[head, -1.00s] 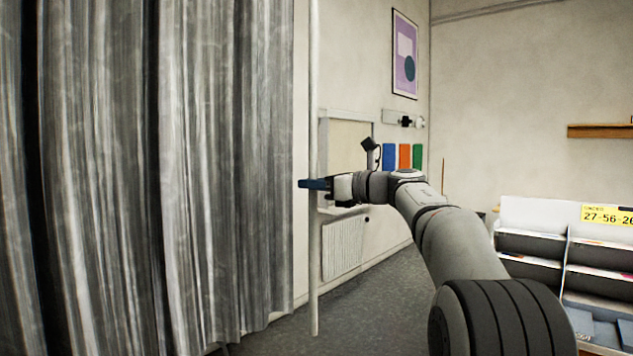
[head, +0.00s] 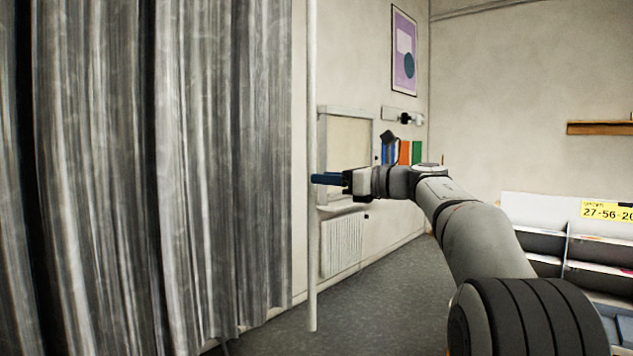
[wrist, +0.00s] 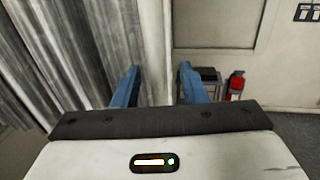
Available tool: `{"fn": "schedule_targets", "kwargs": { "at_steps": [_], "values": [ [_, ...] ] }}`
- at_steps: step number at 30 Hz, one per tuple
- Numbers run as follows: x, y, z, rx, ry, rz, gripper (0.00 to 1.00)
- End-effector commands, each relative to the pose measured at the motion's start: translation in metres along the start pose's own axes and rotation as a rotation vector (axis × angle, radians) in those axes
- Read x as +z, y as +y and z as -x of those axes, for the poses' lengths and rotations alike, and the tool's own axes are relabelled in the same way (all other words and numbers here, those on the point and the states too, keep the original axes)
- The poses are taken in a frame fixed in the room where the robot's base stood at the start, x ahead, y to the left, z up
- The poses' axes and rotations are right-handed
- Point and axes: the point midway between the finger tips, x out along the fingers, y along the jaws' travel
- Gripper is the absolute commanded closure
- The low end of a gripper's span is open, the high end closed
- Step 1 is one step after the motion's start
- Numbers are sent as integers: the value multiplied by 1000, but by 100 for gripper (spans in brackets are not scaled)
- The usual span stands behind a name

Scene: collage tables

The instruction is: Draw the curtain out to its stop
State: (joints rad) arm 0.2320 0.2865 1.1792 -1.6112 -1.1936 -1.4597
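The grey streaked curtain (head: 150,180) hangs in folds across the left of the head view; its right edge is near a thin upright white pole (head: 313,260). The curtain also fills the upper left of the wrist view (wrist: 60,50). My gripper (head: 316,179) is at the pole's mid-height, its blue fingertips at the pole's right side. In the wrist view my gripper (wrist: 160,69) has its two blue fingers apart, and the pole (wrist: 153,40) shows in the gap between them. Whether the pole is inside the gap or just beyond the tips, I cannot tell. The curtain's top is out of view.
A brochure rack (head: 565,240) with a yellow sign stands at the right. A wall shelf (head: 600,128), a framed picture (head: 404,50) and a radiator (head: 342,246) are on the walls. A red fire extinguisher (wrist: 236,86) shows in the wrist view. Grey floor (head: 385,300) is clear beyond the pole.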

Motion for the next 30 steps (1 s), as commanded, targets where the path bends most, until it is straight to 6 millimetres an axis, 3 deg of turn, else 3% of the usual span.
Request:
{"fn": "schedule_targets", "kwargs": {
  "at_steps": [3, 7, 22, 26, 30],
  "values": [
    [-1, 0, 20, -2, 0, 1, 61],
    [-1, 0, 33, -1, 0, 0, 61],
    [3, 1, 36, -10, -12, -18, 61],
    [21, -4, 35, -150, -150, -247, 61],
    [24, -18, 51, -362, -365, -655, 61]
  ]
}}
